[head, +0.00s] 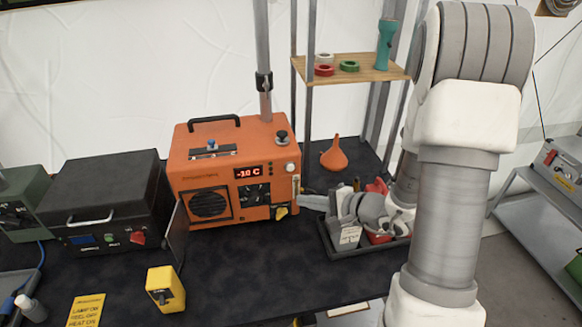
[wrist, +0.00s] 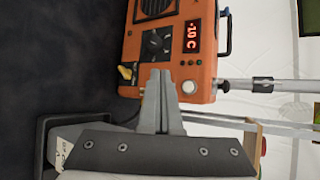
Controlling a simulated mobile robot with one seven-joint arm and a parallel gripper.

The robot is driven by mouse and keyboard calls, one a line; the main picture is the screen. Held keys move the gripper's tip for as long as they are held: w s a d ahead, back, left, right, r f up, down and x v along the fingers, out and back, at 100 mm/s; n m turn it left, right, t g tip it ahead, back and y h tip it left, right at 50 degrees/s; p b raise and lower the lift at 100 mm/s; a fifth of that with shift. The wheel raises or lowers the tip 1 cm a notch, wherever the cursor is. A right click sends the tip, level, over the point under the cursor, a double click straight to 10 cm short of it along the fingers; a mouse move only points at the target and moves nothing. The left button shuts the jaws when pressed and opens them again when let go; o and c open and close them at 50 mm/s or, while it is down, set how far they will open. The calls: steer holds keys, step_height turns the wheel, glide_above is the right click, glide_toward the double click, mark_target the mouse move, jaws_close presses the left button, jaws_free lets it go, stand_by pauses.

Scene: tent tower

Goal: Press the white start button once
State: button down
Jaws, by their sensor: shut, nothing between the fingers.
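An orange machine (head: 228,165) stands on the dark table with a red-lit display (head: 248,171) on its front. A round white button (head: 290,167) is at the right of that front; the wrist view shows it too (wrist: 188,87), near the fingertips. My gripper (head: 303,200) is in front of the machine's lower right side, lower than the button in the head view. In the wrist view my gripper (wrist: 160,75) has its fingers together and empty, pointing at the front panel beside the button. I cannot tell whether the fingertips touch the panel.
A black tray (head: 337,250) with several items lies under my arm. A black box (head: 105,200) stands left of the machine, and a yellow block (head: 165,287) lies in front. An orange funnel (head: 334,155) and a wooden shelf (head: 350,72) are behind.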

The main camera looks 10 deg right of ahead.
mark_target(290, 168)
steer(key=shift+w, duration=0.1)
steer(key=w+p, duration=0.1)
steer(key=w, duration=0.7)
steer(key=shift+w+p, duration=0.3)
steer(key=shift+p, duration=0.05)
steer(key=shift+w+f+b, duration=0.1)
steer(key=shift+w+b, duration=0.05)
steer(key=shift+b, duration=0.15)
stand_by(1.6)
steer(key=shift+w+b, duration=0.3)
